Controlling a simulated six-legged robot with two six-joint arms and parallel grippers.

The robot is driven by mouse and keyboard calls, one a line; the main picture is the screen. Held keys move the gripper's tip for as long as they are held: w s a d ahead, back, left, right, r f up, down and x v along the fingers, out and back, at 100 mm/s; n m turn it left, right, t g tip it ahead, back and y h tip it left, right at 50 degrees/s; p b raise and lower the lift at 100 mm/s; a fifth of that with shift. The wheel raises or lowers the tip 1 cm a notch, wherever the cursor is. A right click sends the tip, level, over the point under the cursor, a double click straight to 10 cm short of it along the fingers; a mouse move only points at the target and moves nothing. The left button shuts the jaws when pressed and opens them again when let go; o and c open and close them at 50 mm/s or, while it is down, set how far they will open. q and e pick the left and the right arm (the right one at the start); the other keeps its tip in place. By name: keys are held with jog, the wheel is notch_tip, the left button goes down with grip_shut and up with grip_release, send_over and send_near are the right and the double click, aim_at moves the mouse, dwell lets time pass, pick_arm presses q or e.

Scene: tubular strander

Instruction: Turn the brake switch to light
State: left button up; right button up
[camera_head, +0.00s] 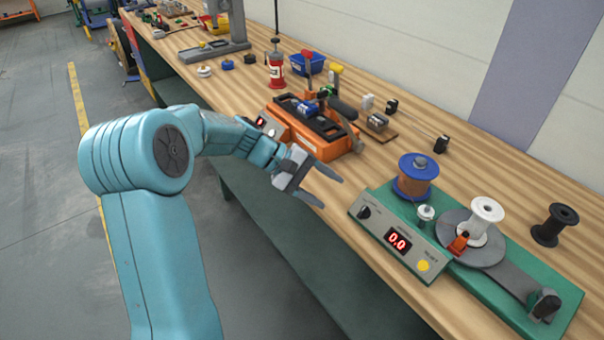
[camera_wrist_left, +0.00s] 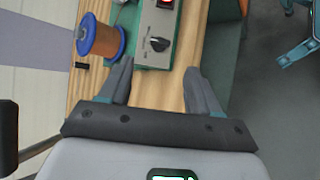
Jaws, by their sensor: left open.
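The brake switch is a small black rotary knob (camera_head: 364,212) on the grey front panel (camera_head: 391,239) of a green winding machine. The wrist view shows this knob (camera_wrist_left: 158,44) with a pale pointer mark, ahead of my fingertips and roughly between them. Its label print is too small to read. My left gripper (camera_head: 332,193) is open and empty, to the left of the panel and apart from the knob. In the wrist view its two fingers (camera_wrist_left: 158,70) are spread wide. My right gripper is not in view.
A copper spool with blue flanges (camera_head: 415,177) stands behind the panel. An orange device (camera_head: 311,127) is on the bench to the left. Bare wood lies between the two machines.

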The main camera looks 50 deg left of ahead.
pick_arm(q)
jog(key=v, duration=0.7)
jog(key=shift+d, duration=0.1)
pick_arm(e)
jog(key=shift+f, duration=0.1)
